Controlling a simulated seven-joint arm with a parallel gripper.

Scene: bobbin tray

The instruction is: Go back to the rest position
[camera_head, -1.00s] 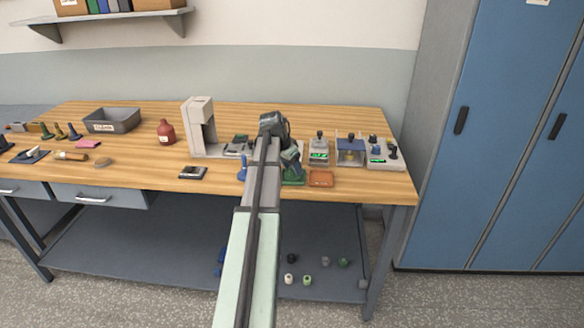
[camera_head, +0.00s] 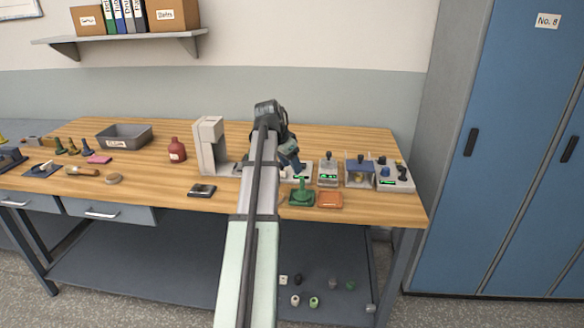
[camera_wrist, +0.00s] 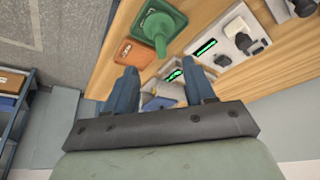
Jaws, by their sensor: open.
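My gripper (camera_head: 294,163) is over the right part of the wooden workbench (camera_head: 365,205). In the wrist view, my gripper (camera_wrist: 160,85) shows two blue fingers spread apart, with nothing held between them. A green funnel-shaped thing on a square base (camera_head: 302,195) stands near the bench's front edge, just below my gripper in the head view. It also shows in the wrist view (camera_wrist: 163,25), beyond the fingertips. My arm hides part of the bench top behind it.
An orange tray (camera_head: 330,200) lies right of the green thing. Several devices with green displays, one a grey unit (camera_head: 328,172), stand at the right end. A grey-white stand (camera_head: 210,145), a red bottle (camera_head: 177,150) and a grey bin (camera_head: 125,136) stand left. Blue lockers (camera_head: 505,150) are at right.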

